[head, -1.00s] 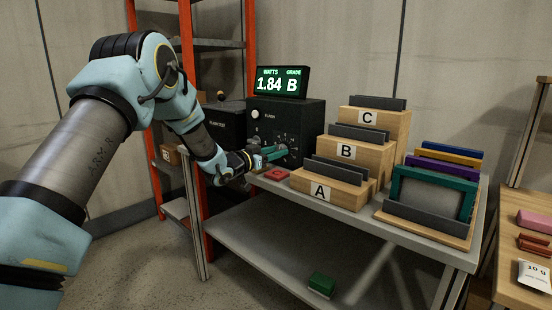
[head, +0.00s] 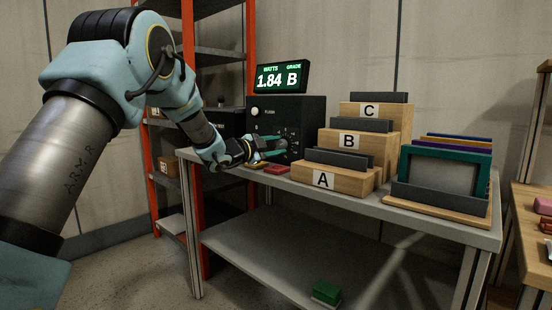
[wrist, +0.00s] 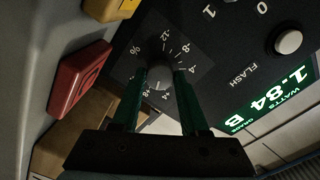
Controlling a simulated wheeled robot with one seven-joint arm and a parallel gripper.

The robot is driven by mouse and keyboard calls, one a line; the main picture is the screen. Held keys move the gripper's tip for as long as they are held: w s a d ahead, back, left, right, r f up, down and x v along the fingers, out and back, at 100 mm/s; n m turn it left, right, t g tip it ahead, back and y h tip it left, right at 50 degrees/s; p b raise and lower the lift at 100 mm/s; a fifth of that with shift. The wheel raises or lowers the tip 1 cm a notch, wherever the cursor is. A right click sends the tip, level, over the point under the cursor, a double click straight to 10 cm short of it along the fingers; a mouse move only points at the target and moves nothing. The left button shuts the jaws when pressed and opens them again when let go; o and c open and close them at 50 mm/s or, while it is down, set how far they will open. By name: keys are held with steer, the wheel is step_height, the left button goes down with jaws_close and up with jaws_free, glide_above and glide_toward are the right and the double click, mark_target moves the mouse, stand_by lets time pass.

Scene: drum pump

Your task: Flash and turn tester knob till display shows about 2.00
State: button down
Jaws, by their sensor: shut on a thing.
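The tester (head: 310,113) is a black box on the table, with a green-lit display (head: 281,77) on top reading 1.84 watts, grade B. The display also shows upside down in the wrist view (wrist: 275,95). The knob (wrist: 159,73) sits on a dial with white marks on the front panel. My gripper (head: 279,147) reaches the dial from the left. In the wrist view its two green fingers (wrist: 160,84) are shut on the knob, one on each side. The white flash button (wrist: 288,42) is beside the dial, apart from the fingers.
A red block (wrist: 78,78) and a yellow block (wrist: 108,8) lie close to the gripper. Wooden stands A (head: 335,178), B (head: 365,143) and C (head: 378,112) are right of the tester, with framed panels (head: 440,178) beyond. An orange-posted shelf (head: 188,80) stands behind my arm.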

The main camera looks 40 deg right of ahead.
steer(key=shift+f+m+b, duration=0.15)
steer(key=shift+m+b, duration=1.75)
steer(key=shift+b, duration=0.05)
steer(key=shift+c, duration=2.1)
jaws_free()
steer(key=s+a, duration=0.2)
steer(key=a, duration=0.8)
steer(key=shift+a+r, duration=0.3)
